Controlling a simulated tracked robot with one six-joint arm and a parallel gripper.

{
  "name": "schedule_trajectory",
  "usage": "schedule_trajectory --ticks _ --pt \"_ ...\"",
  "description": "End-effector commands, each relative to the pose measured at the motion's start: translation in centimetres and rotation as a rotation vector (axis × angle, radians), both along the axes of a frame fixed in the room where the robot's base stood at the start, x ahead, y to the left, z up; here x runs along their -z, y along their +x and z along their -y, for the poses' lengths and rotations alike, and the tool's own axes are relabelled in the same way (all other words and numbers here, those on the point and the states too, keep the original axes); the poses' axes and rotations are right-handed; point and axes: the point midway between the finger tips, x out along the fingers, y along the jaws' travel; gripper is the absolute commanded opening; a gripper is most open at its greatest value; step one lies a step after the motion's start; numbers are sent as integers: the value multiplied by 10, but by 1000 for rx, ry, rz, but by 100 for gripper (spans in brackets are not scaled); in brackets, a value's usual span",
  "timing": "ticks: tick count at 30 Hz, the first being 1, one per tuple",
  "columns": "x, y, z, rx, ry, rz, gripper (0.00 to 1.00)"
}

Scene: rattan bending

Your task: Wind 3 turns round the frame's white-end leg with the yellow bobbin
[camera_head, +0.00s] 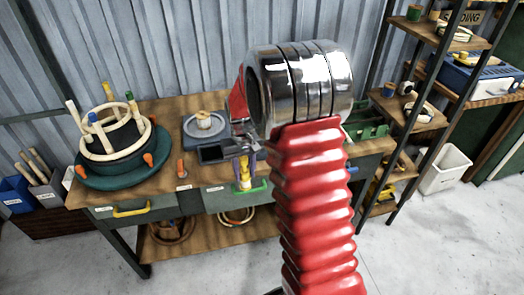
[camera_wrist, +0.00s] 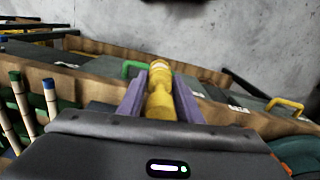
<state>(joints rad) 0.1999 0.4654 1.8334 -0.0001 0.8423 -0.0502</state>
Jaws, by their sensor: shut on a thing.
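The yellow bobbin (camera_head: 245,175) is upright in my gripper (camera_head: 243,157), in front of the bench edge by the green drawer handle. In the wrist view the bobbin (camera_wrist: 160,92) sits between the two purple fingers (camera_wrist: 159,98), which are shut on it. The frame (camera_head: 112,132) stands on a dark green round base (camera_head: 120,176) at the bench's left, well left of my gripper. Its legs rise through pale rings. The white-end leg (camera_head: 74,114) is its leftmost one; blue, green and yellow ends show on others. No strand between bobbin and frame is discernible.
Orange clamps (camera_head: 149,160) stand at the base's rim. A grey box with a pale disc (camera_head: 204,124) lies between frame and gripper. A green rack (camera_head: 366,128) stands at the right. Coloured-tip sticks (camera_wrist: 50,98) show in the wrist view. A shelf (camera_head: 412,110) stands far right.

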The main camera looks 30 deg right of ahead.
Motion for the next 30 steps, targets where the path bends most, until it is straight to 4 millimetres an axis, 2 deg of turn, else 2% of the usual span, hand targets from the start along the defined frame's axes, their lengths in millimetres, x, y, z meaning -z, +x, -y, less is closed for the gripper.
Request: schedule_trajectory --ticks 1,6,9,12,17,30 --pt "17 -4 -18 -27 1 -7 8" --pt "63 -12 -68 -95 1 -6 8" --pt "84 -17 -90 -126 1 -4 8" --pt "97 -21 -104 -144 0 -3 8" --pt "103 -22 -111 -153 0 0 8" --pt "103 -22 -110 -151 0 0 8"
